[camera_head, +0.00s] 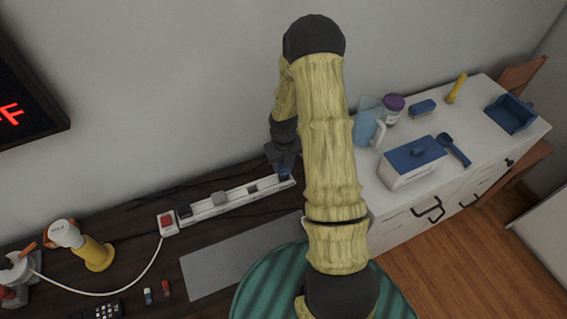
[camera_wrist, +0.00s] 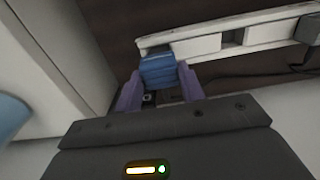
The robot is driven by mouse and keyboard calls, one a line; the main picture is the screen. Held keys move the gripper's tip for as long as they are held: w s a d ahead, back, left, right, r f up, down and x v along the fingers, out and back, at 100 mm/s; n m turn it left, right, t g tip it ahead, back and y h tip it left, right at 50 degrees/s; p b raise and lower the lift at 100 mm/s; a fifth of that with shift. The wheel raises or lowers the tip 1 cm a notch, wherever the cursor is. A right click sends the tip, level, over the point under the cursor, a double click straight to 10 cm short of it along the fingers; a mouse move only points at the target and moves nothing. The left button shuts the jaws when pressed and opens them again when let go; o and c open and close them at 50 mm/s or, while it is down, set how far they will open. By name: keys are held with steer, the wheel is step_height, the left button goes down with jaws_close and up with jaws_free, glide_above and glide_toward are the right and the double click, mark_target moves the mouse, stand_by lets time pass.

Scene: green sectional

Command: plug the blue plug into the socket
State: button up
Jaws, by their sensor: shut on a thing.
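The blue plug (camera_wrist: 157,70) is between the purple fingers of my gripper (camera_wrist: 160,90) in the wrist view. My gripper is shut on it. In the head view my gripper (camera_head: 284,160) is at the right end of the white power strip (camera_head: 241,196), and only a little of the blue plug (camera_head: 284,173) shows below the fingers. The power strip (camera_wrist: 197,45) runs behind the plug in the wrist view, and the plug overlaps its end. I cannot tell whether the plug's pins are in a socket, as its underside is hidden.
Other plugs, one grey (camera_head: 218,198), sit along the strip, with a red switch (camera_head: 166,221) at its left end. A white cabinet (camera_head: 395,205) stands close on the right, bearing a blue pitcher (camera_head: 368,122) and a blue-lidded box (camera_head: 412,160). A grey mat (camera_head: 225,265) lies in front.

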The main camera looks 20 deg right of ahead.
mark_target(283, 166)
steer(key=shift+f+b, duration=1)
steer(key=shift+f, duration=0.55)
steer(key=o, duration=1.1)
steer(key=shift+c, duration=0.2)
step_height(283, 166, up, 17)
steer(key=b, duration=0.1)
steer(key=shift+r, duration=0.2)
